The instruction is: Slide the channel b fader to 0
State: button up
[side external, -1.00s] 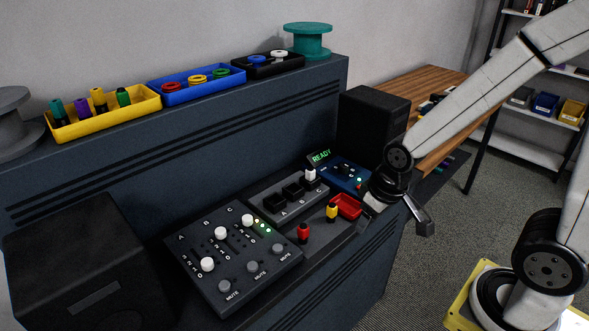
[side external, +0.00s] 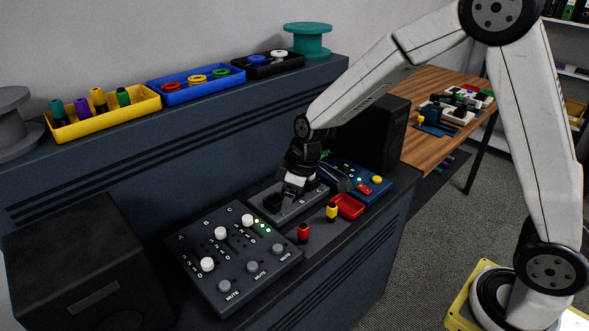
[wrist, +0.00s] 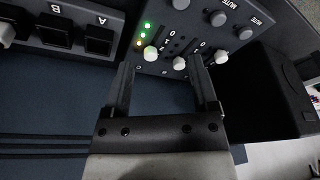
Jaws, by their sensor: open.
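The dark fader panel (side external: 238,283) has three white fader caps, labelled A, B and C at its back edge. The channel B cap (side external: 221,233) is the middle one, nearer the lettered end of its slot than the MUTE end. In the wrist view the B cap (wrist: 179,63) shows at the top, between the C cap (wrist: 150,53) beside the lit LEDs and the A cap (wrist: 222,57). My gripper (wrist: 160,62) is open and empty. In the side view it is above the neighbouring switch panel, to the right of the faders, touching no cap.
The switch panel (side external: 262,205) is partly hidden by my gripper. A black box (side external: 70,262) stands left of the fader panel. Coloured bins line the ledge behind.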

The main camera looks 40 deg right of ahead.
aim_at(221, 230)
jog(key=w+a+f+n+y, duration=0.1)
jog(key=w+a+n, duration=0.2)
jog(key=w+a, duration=0.1)
jog(key=w+a+f+n+y, duration=0.1)
jog(key=w+a+f+n, duration=0.1)
jog(key=w, duration=0.5)
jog(key=a+n, duration=0.1)
jog(key=a, duration=0.1)
jog(key=shift+a+f, duration=0.3)
jog(key=shift+f, duration=0.15)
jog(key=shift+x, duration=3.75)
jog(key=shift+s+a, duration=0.1)
jog(key=shift+s, duration=0.05)
grip_shut()
